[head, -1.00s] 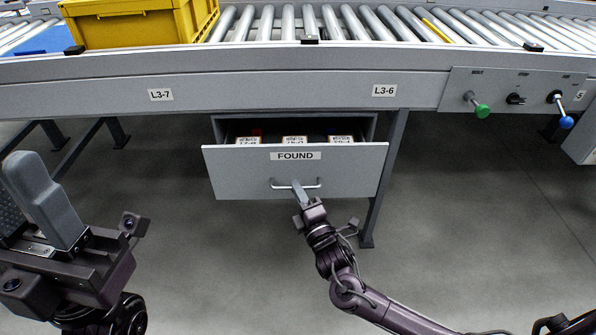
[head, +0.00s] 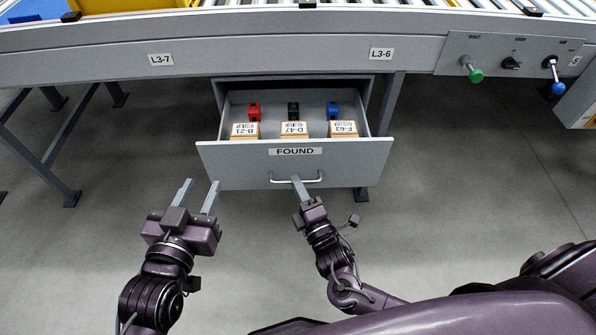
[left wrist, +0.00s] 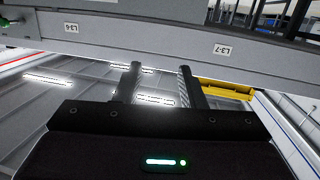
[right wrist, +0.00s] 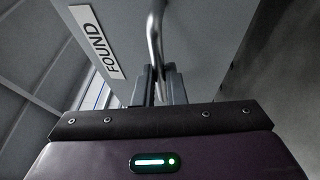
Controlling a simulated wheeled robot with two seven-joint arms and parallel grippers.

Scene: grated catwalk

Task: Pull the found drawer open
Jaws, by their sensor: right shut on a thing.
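The grey drawer labelled FOUND (head: 225,158) hangs under the conveyor and stands well open. Inside are three tan boxes with white labels, the left one B-21 (head: 245,131), the middle one D-47 (head: 294,131) and the right one F-63 (head: 343,130). Behind them lie a red (head: 254,111), a black (head: 293,110) and a blue (head: 333,109) item. My right gripper (head: 298,184) is shut on the drawer's bar handle (head: 313,182); the handle also shows between its fingers in the right wrist view (right wrist: 155,40). My left gripper (head: 199,188) is open and empty, left of the drawer front.
The conveyor's front beam (head: 270,65) runs above the drawer, with signs L3-7 (head: 161,60) and L3-6 (head: 381,54). A panel at right has a green knob (head: 475,75) and a blue knob (head: 558,88). Support legs (head: 60,172) stand left. The floor before the drawer is clear.

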